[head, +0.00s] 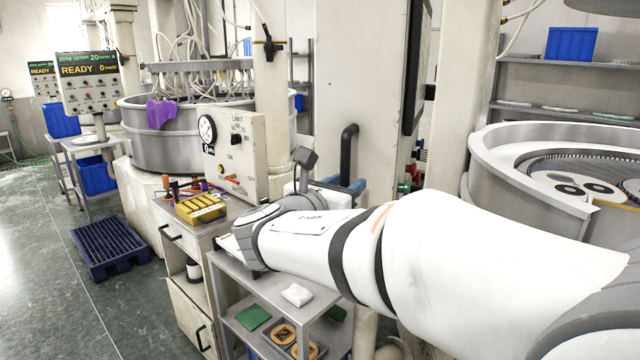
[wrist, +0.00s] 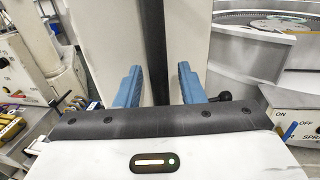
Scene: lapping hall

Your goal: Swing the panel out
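A tall off-white panel-like upright (head: 362,90) stands mid-frame in the head view. A black bent bar handle (head: 347,155) is on it, and a dark-framed face (head: 416,65) shows edge-on at its right. My gripper (head: 345,186) is just below the handle, partly hidden by my arm. In the wrist view my gripper (wrist: 160,88) has its two blue fingers apart. A dark vertical bar (wrist: 153,45) runs between them with space on both sides, against pale surfaces. I cannot tell whether this bar is the handle, or how deep it sits between the fingers.
A gauge box (head: 233,150) and a yellow case (head: 201,208) are left of my arm. A grey cart (head: 262,297) stands below it. A round lapping machine (head: 530,170) is at right. A blue pallet (head: 109,247) lies on the open floor at left.

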